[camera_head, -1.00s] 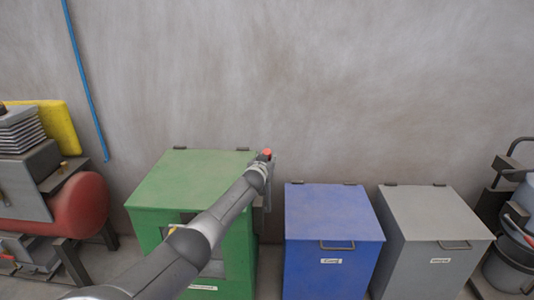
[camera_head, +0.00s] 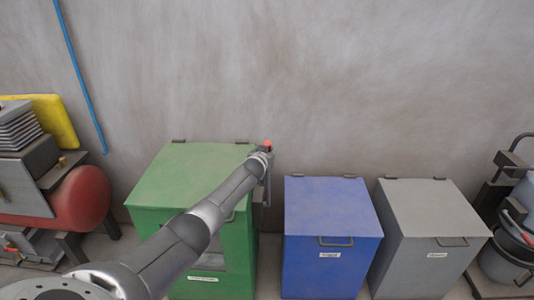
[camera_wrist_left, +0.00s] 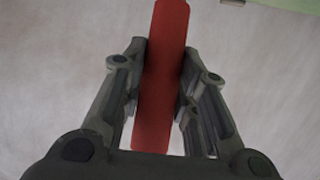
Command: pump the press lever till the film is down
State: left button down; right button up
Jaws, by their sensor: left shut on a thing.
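A green bin-like press box (camera_head: 185,175) stands left of centre in the head view, with a dark opening and a label on its front. The red-ended lever (camera_head: 267,145) rises at its right side. My left gripper (camera_head: 262,157) is at the top of that lever, small and partly hidden by my wrist. In the left wrist view, the red lever grip (camera_wrist_left: 165,60) runs between the two fingers of my left gripper (camera_wrist_left: 162,95), which are closed against it. The film is not visible. My right gripper is not in view.
A blue box (camera_head: 328,215) and a grey box (camera_head: 425,215) stand to the right. A red tank (camera_head: 82,198) with a yellow item (camera_head: 57,120) above is at the left. Dark equipment (camera_head: 505,225) is at the far right. A plain wall rises behind.

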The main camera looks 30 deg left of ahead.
pick_arm(q)
jog(key=c, duration=1.1)
grip_release()
jog(key=shift+c, duration=0.2)
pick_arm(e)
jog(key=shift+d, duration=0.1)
pick_arm(q)
jog(key=v, duration=1.2)
